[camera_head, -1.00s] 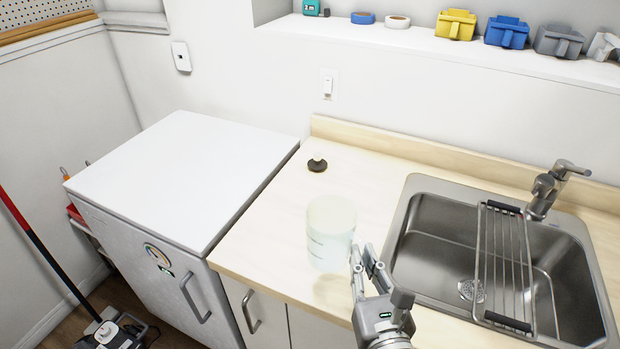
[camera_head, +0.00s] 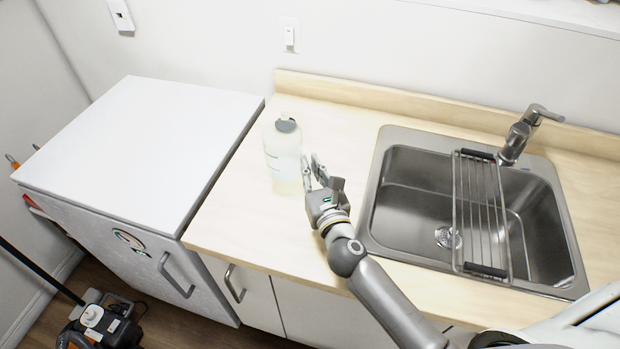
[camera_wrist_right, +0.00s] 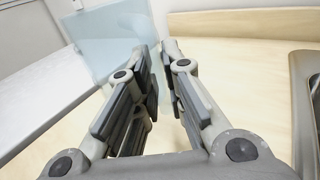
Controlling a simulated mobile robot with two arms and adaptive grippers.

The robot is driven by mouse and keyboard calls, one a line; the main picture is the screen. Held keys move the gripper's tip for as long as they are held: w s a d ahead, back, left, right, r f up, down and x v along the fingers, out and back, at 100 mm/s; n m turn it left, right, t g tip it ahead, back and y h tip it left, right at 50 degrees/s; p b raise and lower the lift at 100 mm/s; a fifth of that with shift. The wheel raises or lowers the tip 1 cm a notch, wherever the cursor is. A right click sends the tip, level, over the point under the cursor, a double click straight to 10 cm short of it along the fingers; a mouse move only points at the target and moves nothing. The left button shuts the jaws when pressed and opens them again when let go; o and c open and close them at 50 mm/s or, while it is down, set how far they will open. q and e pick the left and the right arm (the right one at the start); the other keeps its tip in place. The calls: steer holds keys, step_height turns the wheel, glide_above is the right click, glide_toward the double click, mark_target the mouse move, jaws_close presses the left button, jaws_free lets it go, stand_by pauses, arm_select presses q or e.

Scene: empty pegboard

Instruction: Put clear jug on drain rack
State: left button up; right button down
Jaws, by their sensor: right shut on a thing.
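The clear jug (camera_head: 281,162) is see-through and pale, above the counter's left part in the head view. It also shows beyond my fingers in the wrist view (camera_wrist_right: 110,38). My right gripper (camera_head: 311,172) is at the jug's right side, its fingers shut on the jug. The exact grip spot is hard to make out. In the wrist view the fingertips (camera_wrist_right: 158,62) come close together at the jug's edge. Whether the jug's base is clear of the counter is hard to tell. The drain rack (camera_head: 480,208), with metal bars and dark ends, lies across the sink. My left gripper is out of view.
The steel sink (camera_head: 411,195) is set in the wooden counter (camera_head: 330,120), with a faucet (camera_head: 522,132) behind it. A dark stopper (camera_head: 287,125) appears behind or through the jug's top. A white cabinet (camera_head: 140,140) stands left. The counter between jug and sink is mostly free.

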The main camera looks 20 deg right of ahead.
steer(key=shift+w+d+f, duration=0.1)
steer(key=shift+w+f, duration=0.45)
steer(key=shift+f, duration=0.2)
steer(key=f+b, duration=0.2)
steer(key=f, duration=0.1)
steer(key=shift+w+d+f, duration=0.1)
steer(key=shift+w+f, duration=0.1)
steer(key=shift+w, duration=0.2)
steer(key=shift+f, duration=0.3)
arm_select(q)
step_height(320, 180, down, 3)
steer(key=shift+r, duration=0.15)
arm_select(e)
steer(key=shift+f+b, duration=0.2)
steer(key=shift+b, duration=0.15)
steer(key=c, duration=1.5)
jaws_free()
steer(key=shift+r, duration=0.1)
